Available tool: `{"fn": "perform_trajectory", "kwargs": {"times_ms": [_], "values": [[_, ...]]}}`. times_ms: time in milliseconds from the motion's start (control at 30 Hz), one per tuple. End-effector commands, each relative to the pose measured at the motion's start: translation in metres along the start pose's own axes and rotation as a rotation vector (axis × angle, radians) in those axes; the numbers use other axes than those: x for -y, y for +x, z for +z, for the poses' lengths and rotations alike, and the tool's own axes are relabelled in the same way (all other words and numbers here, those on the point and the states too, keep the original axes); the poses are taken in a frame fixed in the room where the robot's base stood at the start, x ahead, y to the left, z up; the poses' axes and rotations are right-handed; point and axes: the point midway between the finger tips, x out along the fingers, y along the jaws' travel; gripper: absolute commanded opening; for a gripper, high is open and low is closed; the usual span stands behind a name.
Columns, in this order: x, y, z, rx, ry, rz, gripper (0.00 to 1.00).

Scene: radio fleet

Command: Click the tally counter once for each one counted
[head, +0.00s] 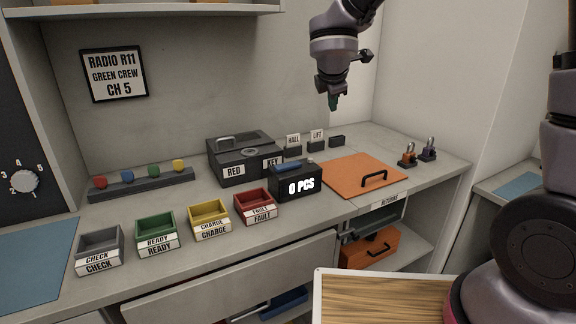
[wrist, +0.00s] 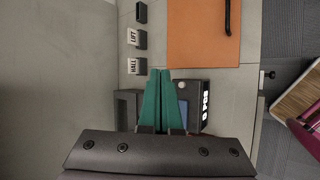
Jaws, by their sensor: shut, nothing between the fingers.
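The tally counter (head: 295,186) is a black box with a blue button on top, and its front reads "0 PCS". It stands at the middle of the counter top, left of the orange board. My gripper (head: 333,104) hangs in the air above the back of the counter top, up and right of the tally counter and apart from it. In the wrist view my gripper's green fingers (wrist: 160,72) are together and empty. They partly cover the tally counter (wrist: 204,88) and its blue button there.
A black RED KEY box (head: 241,142) stands behind the tally counter. Grey, green, yellow and red labelled trays (head: 255,212) line the front left. Small HALL and LIFT blocks (head: 317,146) are at the back. The orange board (head: 345,176) has a black handle. Two padlock-like items (head: 408,160) stand right.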

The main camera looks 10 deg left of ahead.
Motion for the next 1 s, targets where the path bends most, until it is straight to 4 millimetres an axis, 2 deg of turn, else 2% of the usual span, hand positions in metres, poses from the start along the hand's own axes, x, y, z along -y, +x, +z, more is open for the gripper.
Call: {"fn": "perform_trajectory", "kwargs": {"times_ms": [33,100,200,333,500,833,1000], "values": [[-0.001,0.008,-0.025,-0.026,-0.098,0.016,0.00],[-0.002,0.015,-0.054,-0.056,-0.217,0.045,0.00],[-0.002,0.023,-0.088,-0.093,-0.355,0.080,0.00],[-0.001,0.028,-0.117,-0.125,-0.469,0.113,0.00],[0.001,0.030,-0.131,-0.141,-0.524,0.129,0.00],[0.001,0.030,-0.131,-0.141,-0.525,0.130,0.00],[0.007,0.037,-0.134,-0.140,-0.526,0.128,0.00]]}}
